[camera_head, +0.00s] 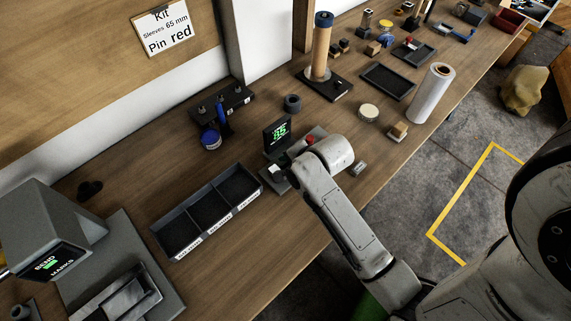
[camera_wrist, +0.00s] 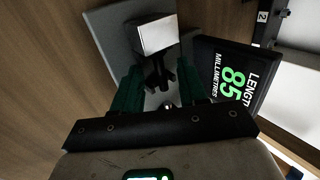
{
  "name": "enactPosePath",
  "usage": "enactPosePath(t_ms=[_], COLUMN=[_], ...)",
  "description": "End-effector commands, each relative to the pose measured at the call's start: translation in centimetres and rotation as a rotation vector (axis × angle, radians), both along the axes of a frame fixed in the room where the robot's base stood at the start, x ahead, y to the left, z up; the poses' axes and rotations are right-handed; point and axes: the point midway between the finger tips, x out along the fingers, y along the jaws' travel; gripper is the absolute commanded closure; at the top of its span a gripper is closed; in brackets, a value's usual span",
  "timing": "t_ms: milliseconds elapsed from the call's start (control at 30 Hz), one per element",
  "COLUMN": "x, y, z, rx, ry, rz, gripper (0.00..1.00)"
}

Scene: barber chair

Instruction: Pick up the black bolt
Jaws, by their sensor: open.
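My gripper (camera_wrist: 160,84) is open in the wrist view, with dark green fingers on either side of a small black part (camera_wrist: 158,76). This part stands in front of a pale metal block on a grey base. I cannot tell whether it is the black bolt or part of the length gauge, nor whether the fingers touch it. The gauge display (camera_wrist: 232,84) reads 85 millimetres, just right of the fingers; it also shows in the head view (camera_head: 277,134). There, my arm hides the gripper and part of the gauge. No other bolt is clearly identifiable.
A three-compartment tray (camera_head: 206,211) lies left of the gauge. A black rack (camera_head: 222,102) with a blue item stands behind. A white roll (camera_head: 432,92), a round tin (camera_head: 368,112) and a black tray (camera_head: 387,81) are to the right. Bare wood lies in front of the tray.

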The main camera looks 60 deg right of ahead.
Motion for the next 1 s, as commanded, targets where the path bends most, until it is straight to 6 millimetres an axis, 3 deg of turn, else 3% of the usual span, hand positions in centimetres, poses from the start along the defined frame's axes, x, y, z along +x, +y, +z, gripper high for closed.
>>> enactPosePath(t_ms=[467,1000], x=[-0.05,0.01], y=[0.02,-0.02], z=[0.01,0.77], rx=[0.0,0.0], ry=[0.001,-0.001], rz=[0.0,0.0], gripper=[0.99,1.0])
